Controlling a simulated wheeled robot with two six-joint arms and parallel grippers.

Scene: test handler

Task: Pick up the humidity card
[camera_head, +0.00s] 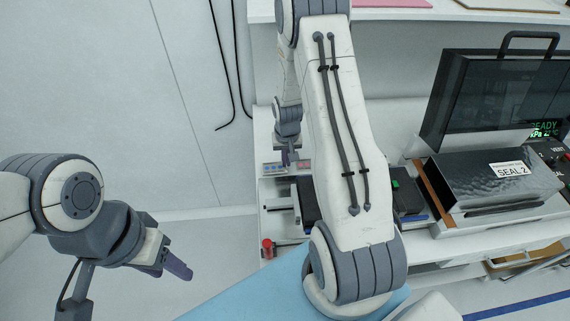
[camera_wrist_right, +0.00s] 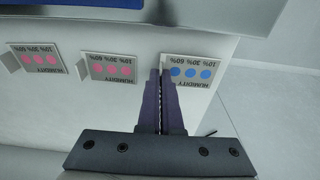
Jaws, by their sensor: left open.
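Three white humidity cards lie in a row in the right wrist view. The card with blue dots (camera_wrist_right: 195,74) is at right; two cards with pink dots are in the middle (camera_wrist_right: 111,69) and at left (camera_wrist_right: 39,59). My right gripper (camera_wrist_right: 161,72) has its purple fingers close together at the blue-dotted card's left edge, where the other cards have a small upright tab. This card's tab is hidden between the fingers. In the head view my right gripper (camera_head: 289,158) is over the cards at the shelf's far end. My left gripper (camera_head: 180,270) is open and empty, over the floor at lower left.
A dark-lidded sealing machine (camera_head: 500,100) labelled SEAL 2 stands right on the white bench. A red-capped item (camera_head: 267,248) stands near the bench's left end. A light-blue surface (camera_head: 250,290) is in front. My right arm hides the middle of the bench. Open floor lies left.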

